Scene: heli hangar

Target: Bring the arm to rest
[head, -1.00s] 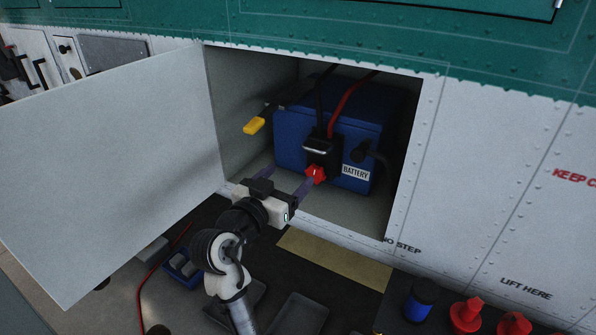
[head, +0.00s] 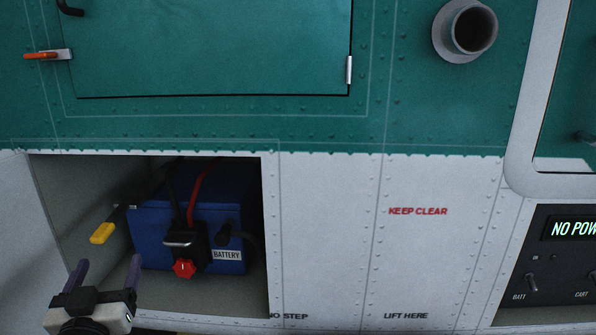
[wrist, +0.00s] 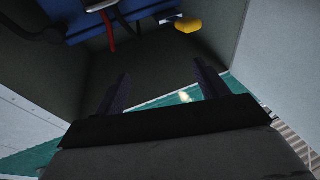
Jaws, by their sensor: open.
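My gripper (head: 106,272) is open and empty, in front of the open bay at the lower left of the head view. Its two dark fingers also show in the wrist view (wrist: 160,88), apart with nothing between them. The blue battery (head: 150,240) sits inside the bay, right of and beyond my fingers. A black connector (head: 184,238) with a red knob (head: 184,268) is on its front, clear of my fingers. In the wrist view the battery (wrist: 82,24) shows at the top. Most of my arm is out of the head view.
A yellow-handled lever (head: 103,233) is in the bay beside the battery; it also shows in the wrist view (wrist: 188,24). The bay's right edge (head: 271,235) is near. A panel (head: 560,265) at the right reads "NO POW", cut off by the picture edge.

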